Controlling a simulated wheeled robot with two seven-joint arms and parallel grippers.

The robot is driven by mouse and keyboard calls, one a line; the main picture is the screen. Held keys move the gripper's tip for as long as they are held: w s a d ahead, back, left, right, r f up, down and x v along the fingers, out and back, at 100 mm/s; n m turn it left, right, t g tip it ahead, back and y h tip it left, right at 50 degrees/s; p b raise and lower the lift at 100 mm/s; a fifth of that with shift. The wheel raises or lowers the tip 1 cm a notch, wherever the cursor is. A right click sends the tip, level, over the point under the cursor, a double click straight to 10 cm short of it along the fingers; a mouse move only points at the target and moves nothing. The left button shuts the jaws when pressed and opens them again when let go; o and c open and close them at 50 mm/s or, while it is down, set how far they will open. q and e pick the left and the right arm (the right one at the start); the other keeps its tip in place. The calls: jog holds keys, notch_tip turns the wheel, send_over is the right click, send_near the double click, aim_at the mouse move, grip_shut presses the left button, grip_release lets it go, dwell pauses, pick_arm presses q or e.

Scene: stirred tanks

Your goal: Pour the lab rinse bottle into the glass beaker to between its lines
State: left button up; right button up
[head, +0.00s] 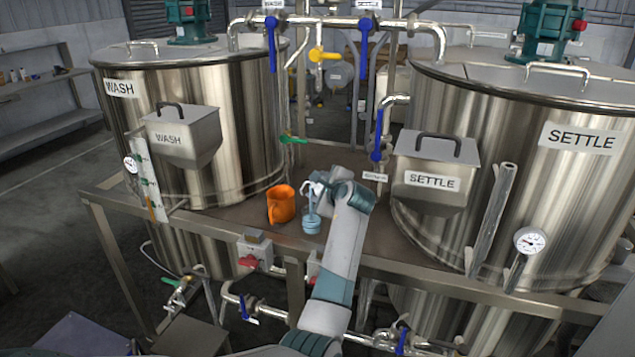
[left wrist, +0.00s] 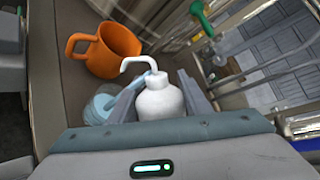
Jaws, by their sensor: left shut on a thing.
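The lab rinse bottle is white with a bent spout (head: 308,188). My left gripper (head: 326,193) is shut on it above the deck, and the gripper hides much of the body in the head view. In the left wrist view the bottle (left wrist: 160,100) sits between the fingers. The glass beaker (head: 312,226) stands on the deck just below the spout, with pale blue liquid in it. It also shows in the left wrist view (left wrist: 98,108), partly hidden by a finger. Its lines are too small to read. I cannot tell whether liquid is running. My right gripper is out of view.
An orange jug (head: 281,206) stands close to the left of the beaker on the brown deck (head: 345,160). The WASH tank (head: 235,120) is at left and the SETTLE tank (head: 530,200) at right. A red-knobbed switch box (head: 255,252) is at the deck's front edge.

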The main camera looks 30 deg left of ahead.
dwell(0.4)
pick_arm(q)
jog(key=shift+s+r, duration=0.1)
jog(key=shift+r, duration=0.05)
notch_tip(320, 180, up, 8)
jog(key=s+a+m+y+p, duration=0.2)
jog(key=m+y+p, duration=0.3)
jog(key=m+p, duration=0.2)
jog(key=shift+a+m+g, duration=0.2)
jog(key=shift+m+g, duration=0.2)
jog(key=shift+m, duration=0.5)
dwell(0.9)
dwell(0.7)
